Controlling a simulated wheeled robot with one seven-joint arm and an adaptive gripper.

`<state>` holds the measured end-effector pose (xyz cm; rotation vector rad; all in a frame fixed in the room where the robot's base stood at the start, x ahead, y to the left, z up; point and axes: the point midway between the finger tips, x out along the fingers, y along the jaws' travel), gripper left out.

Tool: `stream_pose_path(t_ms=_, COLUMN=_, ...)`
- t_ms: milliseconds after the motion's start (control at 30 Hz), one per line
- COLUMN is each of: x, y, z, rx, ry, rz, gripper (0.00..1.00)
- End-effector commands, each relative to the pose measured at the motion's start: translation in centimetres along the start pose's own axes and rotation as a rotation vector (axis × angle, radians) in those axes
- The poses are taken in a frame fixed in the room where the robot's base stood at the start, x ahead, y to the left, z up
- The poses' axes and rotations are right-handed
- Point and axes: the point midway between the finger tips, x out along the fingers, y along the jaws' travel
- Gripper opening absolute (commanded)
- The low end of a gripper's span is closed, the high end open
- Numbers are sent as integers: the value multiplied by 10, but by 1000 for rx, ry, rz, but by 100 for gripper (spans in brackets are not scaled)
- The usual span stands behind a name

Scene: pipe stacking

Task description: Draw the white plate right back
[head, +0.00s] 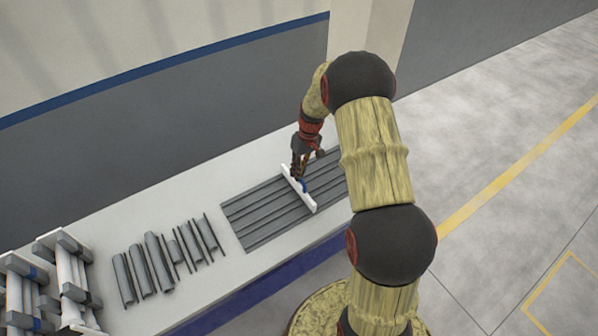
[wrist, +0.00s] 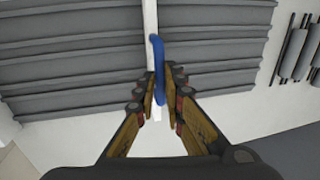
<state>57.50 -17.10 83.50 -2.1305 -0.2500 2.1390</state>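The white plate (head: 299,189) stands as a thin upright strip across the grey ribbed panel (head: 262,213) in the head view. In the wrist view the plate (wrist: 151,20) shows nearly edge-on, running down across the ribs of the panel (wrist: 70,60). A blue loop handle (wrist: 158,68) is fixed to the plate. My gripper (wrist: 160,88) has its two fingers close on either side of this handle and appears shut on it. In the head view my gripper (head: 303,178) is at the plate's middle, and its fingertips are partly hidden.
Several grey pipes (head: 163,262) of differing thickness lie left of the panel on the pale table (head: 190,200). Racks (head: 65,275) with white and grey parts stand at the far left. A grey wall (head: 170,125) runs behind the table. Open floor (head: 480,130) lies to the right.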

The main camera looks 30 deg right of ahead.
Motion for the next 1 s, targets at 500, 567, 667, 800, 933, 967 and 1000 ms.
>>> stream_pose_path(t_ms=500, x=0, y=0, z=0, rx=0, ry=0, rz=0, gripper=0)
stream_pose_path(t_ms=567, x=0, y=0, z=0, rx=0, ry=0, rz=0, gripper=0)
stream_pose_path(t_ms=667, x=0, y=0, z=0, rx=0, ry=0, rz=0, gripper=0)
stream_pose_path(t_ms=800, x=0, y=0, z=0, rx=0, ry=0, rz=0, gripper=0)
stream_pose_path(t_ms=933, x=1, y=-6, z=0, rx=-1, ry=-1, rz=-1, gripper=0)
stream_pose_path(t_ms=967, x=1, y=-10, z=0, rx=-1, ry=-1, rz=-1, gripper=0)
stream_pose_path(t_ms=1000, x=2, y=-15, z=0, rx=-2, ry=-1, rz=-1, gripper=0)
